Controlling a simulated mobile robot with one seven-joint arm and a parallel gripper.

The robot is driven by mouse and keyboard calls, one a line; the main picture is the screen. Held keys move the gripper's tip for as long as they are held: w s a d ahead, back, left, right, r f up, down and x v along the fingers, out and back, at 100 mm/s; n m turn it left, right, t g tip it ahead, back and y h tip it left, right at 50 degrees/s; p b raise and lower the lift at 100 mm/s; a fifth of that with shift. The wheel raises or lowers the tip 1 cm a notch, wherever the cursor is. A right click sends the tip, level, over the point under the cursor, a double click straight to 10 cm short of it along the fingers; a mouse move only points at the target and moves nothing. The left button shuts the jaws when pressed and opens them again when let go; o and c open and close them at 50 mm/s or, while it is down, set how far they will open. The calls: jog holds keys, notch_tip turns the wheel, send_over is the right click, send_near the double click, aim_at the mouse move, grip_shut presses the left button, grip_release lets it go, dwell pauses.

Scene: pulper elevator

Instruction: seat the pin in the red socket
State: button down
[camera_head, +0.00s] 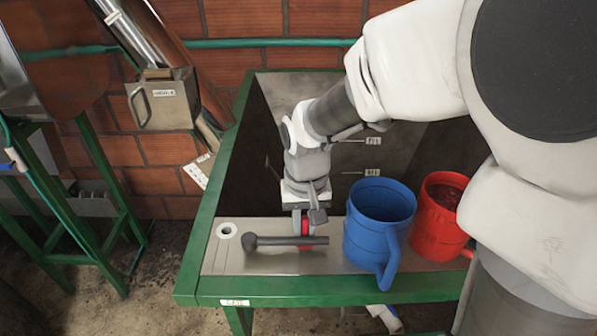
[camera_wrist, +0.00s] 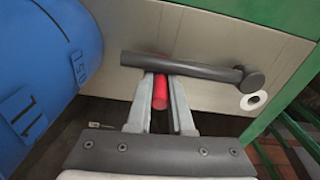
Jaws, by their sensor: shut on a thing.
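My gripper (camera_head: 305,232) points down at the front ledge, its fingers shut on a short red cylinder (camera_wrist: 160,92). The red cylinder also shows between the fingers in the head view (camera_head: 305,226). A dark grey bar with a thick round head (camera_head: 285,240) lies across the fingertips; it shows in the wrist view (camera_wrist: 185,66) just beyond them. I cannot tell whether bar and cylinder are joined, or which is the pin. A white ring with a dark hole (camera_head: 220,229) is set in the ledge near the bar's head, apart from it. I see no clearly red socket.
A blue jug (camera_head: 365,225) stands close right of my gripper and shows large in the wrist view (camera_wrist: 42,70). A red jug (camera_head: 430,225) stands beyond it. The green frame (camera_head: 290,289) edges the metal ledge (camera_head: 222,262). A deep trough opens behind the ledge.

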jog(key=shift+f, duration=0.2)
jog(key=c, duration=0.8)
grip_release()
jog(key=shift+r, duration=0.1)
jog(key=r, duration=1.1)
jog(key=shift+s+p, duration=0.25)
jog(key=shift+p, duration=0.1)
jog(key=shift+s+d+r, duration=0.1)
jog(key=shift+r, duration=0.55)
jog(key=shift+s+d+r+m+t, duration=0.1)
jog(key=shift+s+d+r+t, duration=0.15)
jog(key=shift+s+d+t, duration=1.1)
jog(key=shift+s+d+r+m+t, duration=0.1)
jog(key=shift+s+d+r+t, duration=0.2)
jog(key=shift+s+d, duration=2.05)
jog(key=shift+s+d+r+m+t, duration=0.1)
jog(key=shift+s+d+r+t, duration=0.15)
jog(key=shift+s+d+t, duration=1.1)
